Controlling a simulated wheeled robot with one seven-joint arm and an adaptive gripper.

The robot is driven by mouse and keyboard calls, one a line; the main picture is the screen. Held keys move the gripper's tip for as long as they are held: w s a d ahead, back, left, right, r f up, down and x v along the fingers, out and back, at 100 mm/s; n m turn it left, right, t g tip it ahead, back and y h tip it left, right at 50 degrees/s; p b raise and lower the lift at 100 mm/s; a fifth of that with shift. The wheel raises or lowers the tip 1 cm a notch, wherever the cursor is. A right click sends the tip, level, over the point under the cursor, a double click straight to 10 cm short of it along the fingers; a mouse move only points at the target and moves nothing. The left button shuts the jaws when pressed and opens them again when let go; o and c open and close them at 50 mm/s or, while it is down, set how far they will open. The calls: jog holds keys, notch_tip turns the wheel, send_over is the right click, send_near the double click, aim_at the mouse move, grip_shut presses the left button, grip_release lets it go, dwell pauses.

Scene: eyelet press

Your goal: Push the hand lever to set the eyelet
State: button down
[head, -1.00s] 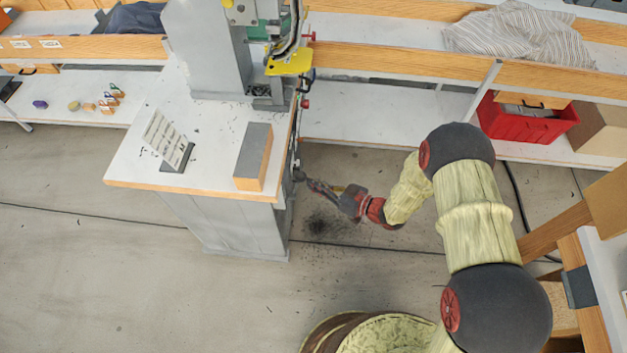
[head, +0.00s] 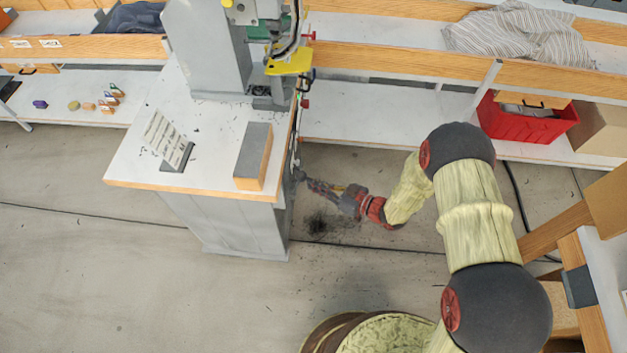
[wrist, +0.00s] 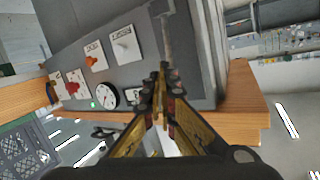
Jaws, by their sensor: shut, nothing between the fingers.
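The press (head: 215,60) stands on a white-topped bench, a grey column with a yellow plate (head: 289,63) at its right side. In the wrist view, a grey bar with a bent end (wrist: 166,38), which looks like the hand lever, lies against a dark grey panel. My gripper (wrist: 162,75) is shut and empty. Its fingertips are in front of the near end of the bar; I cannot tell whether they touch it. In the head view, my gripper (head: 303,177) is beside the right side of the bench. The eyelet is not visible.
The panel (wrist: 85,70) carries a round gauge (wrist: 106,96), several plates and orange-red knobs (wrist: 91,60). A grey and wood block (head: 254,157) and a card stand (head: 170,142) sit on the bench. A red crate (head: 527,120) stands on the back shelf. The floor left of my base is clear.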

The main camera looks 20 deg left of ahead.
jog(key=shift+w+d+f+b, duration=0.15)
jog(key=shift+d+f, duration=0.15)
jog(key=shift+d, duration=0.25)
jog(key=shift+w+d+f+b, duration=0.1)
jog(key=shift+d+f+b, duration=0.15)
jog(key=shift+d, duration=0.35)
jog(key=shift+w+d+f+b, duration=0.1)
jog(key=shift+d+f, duration=0.25)
jog(key=shift+d, duration=0.2)
jog(key=shift+w+d+f+b, duration=0.2)
jog(key=shift+d+f, duration=0.15)
jog(key=shift+d, duration=0.35)
jog(key=shift+w+d+f+b, duration=0.15)
jog(key=shift+d+f+b, duration=0.2)
jog(key=shift+d, duration=0.4)
jog(key=shift+w+d+f+b, duration=0.1)
jog(key=shift+w+d+f, duration=0.1)
jog(key=shift+d+f, duration=0.35)
